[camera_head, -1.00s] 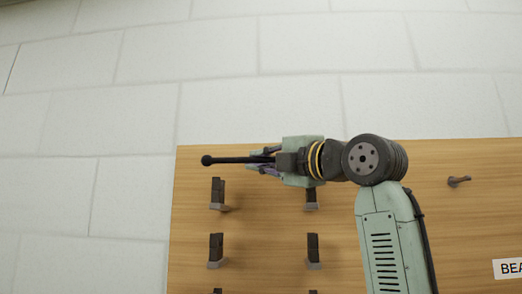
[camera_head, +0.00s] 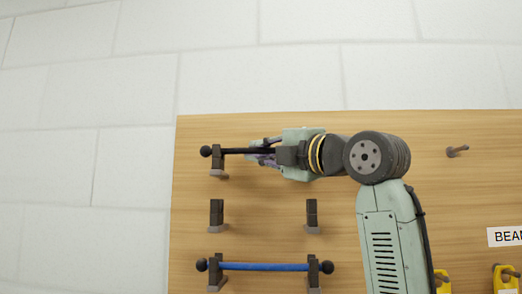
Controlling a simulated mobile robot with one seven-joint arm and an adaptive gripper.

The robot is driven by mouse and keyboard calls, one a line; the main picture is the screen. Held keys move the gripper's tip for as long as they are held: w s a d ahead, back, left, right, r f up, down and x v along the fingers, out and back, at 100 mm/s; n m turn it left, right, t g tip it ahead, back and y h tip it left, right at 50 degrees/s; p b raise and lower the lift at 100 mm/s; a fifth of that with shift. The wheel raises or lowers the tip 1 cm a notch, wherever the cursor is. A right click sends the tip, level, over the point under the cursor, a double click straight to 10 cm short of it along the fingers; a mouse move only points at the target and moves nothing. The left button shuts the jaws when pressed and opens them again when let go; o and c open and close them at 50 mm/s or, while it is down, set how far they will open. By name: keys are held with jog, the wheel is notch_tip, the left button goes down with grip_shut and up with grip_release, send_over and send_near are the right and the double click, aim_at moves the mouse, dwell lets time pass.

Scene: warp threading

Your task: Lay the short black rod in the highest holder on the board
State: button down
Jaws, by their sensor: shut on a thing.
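The short black rod (camera_head: 236,151) runs level to the left from my gripper (camera_head: 262,153), with a round knob at its left end. My gripper is shut on the rod. The highest holder on the board is a pair of dark brackets. Its left bracket (camera_head: 217,168) stands at the rod, just right of the knob, and the rod appears level with the bracket's top. I cannot tell whether the rod rests in it. The right bracket of this holder is mostly hidden behind my gripper.
The wooden board (camera_head: 260,184) has an empty holder (camera_head: 216,214) below. A blue rod (camera_head: 264,267) lies in the holder under that. A peg (camera_head: 457,151) sticks out at the right, above a label (camera_head: 507,237) and yellow things (camera_head: 505,278).

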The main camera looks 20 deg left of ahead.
jog(key=shift+f+b, duration=0.3)
jog(key=shift+f, duration=0.15)
dwell(0.3)
jog(key=c, duration=1.6)
grip_release()
jog(key=v, duration=1.2)
jog(key=shift+f, duration=0.1)
